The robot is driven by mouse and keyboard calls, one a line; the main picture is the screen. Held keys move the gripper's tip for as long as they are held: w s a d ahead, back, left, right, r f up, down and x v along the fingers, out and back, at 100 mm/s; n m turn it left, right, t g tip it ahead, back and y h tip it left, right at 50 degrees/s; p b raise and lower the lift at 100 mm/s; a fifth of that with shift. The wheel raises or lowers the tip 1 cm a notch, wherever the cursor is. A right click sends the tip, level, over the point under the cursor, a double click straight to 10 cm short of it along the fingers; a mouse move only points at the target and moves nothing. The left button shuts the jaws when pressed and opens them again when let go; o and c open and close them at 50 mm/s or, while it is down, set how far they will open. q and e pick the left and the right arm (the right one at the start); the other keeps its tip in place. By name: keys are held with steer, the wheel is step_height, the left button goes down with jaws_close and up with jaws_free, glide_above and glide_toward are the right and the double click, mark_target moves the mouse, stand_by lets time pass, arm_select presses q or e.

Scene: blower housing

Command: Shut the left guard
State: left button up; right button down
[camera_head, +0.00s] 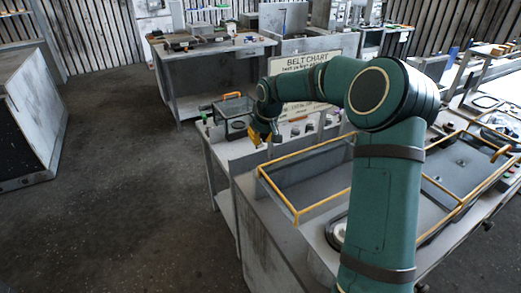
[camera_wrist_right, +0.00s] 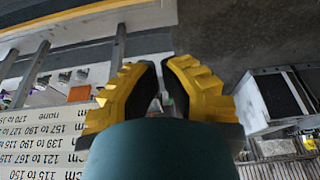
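The blower housing on the bench has guard frames with yellow-orange rims. The left guard (camera_head: 297,207) appears as a rimmed frame at the near left of the bench top; my arm covers part of it, and how far it is swung I cannot tell. My right gripper (camera_head: 263,134) has yellow fingers and hangs beyond the frame's far left corner, apart from it. In the right wrist view the gripper (camera_wrist_right: 160,70) has a narrow gap between its dark pads, with nothing held. A yellow-orange bar (camera_wrist_right: 75,13) crosses the top left of that view. My left gripper is not seen.
A sign headed BELT CHART (camera_head: 312,80) stands behind my right arm, close to the gripper. A clear box with an orange handle (camera_head: 233,108) sits on the bench behind. A work table (camera_head: 215,50) stands farther back. The floor at left is open.

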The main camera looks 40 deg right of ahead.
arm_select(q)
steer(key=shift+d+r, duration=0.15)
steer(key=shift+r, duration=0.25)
arm_select(e)
step_height(320, 180, down, 9)
steer(key=shift+s+d, duration=0.4)
steer(key=shift+s, duration=0.05)
steer(key=shift+s, duration=0.1)
